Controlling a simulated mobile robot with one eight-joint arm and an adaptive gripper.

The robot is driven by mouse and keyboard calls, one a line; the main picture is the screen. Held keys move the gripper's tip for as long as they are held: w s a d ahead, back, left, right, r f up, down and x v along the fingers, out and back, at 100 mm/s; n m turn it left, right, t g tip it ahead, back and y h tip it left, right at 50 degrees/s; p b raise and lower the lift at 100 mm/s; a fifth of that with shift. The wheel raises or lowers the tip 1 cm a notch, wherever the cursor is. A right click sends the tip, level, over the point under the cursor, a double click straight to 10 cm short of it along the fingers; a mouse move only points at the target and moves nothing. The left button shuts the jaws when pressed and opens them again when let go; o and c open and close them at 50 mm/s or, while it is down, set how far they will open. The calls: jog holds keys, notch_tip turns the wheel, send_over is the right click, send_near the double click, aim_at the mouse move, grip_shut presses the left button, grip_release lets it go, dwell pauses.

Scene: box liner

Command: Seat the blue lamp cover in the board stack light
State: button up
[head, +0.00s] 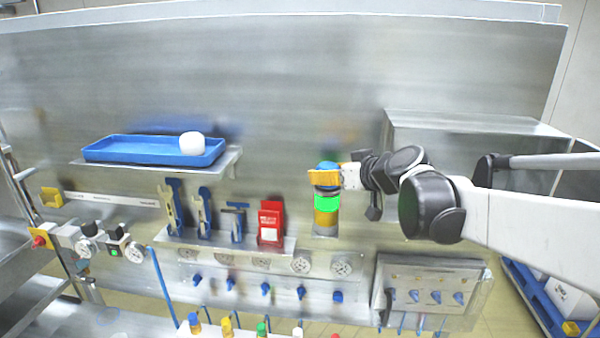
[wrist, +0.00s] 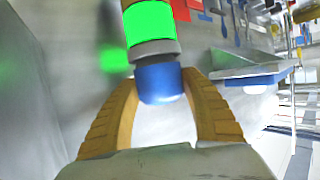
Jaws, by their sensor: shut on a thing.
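The blue lamp cover (head: 328,166) is at the top of the board stack light (head: 326,222), which has a lit green section above an amber one. My gripper (head: 324,178) reaches in from the right, its yellow fingers around the cover. In the wrist view, the blue cover (wrist: 160,84) sits between the two fingertips of my gripper (wrist: 159,81), in line with the stack light's grey collar (wrist: 152,50) and green section. Cover and collar appear to meet. I cannot tell whether the cover is fully seated.
A blue tray (head: 120,149) with a white round object (head: 192,143) rests on a shelf at upper left. Hanging tools and a red box (head: 271,222) stand left of the stack light. A metal box (head: 480,124) juts out at right, behind my arm.

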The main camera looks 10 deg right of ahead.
jog(key=shift+f+b, duration=0.3)
jog(key=shift+f, duration=0.1)
jog(key=o, duration=1.2)
jog(key=v, duration=0.7)
jog(key=shift+s, duration=0.25)
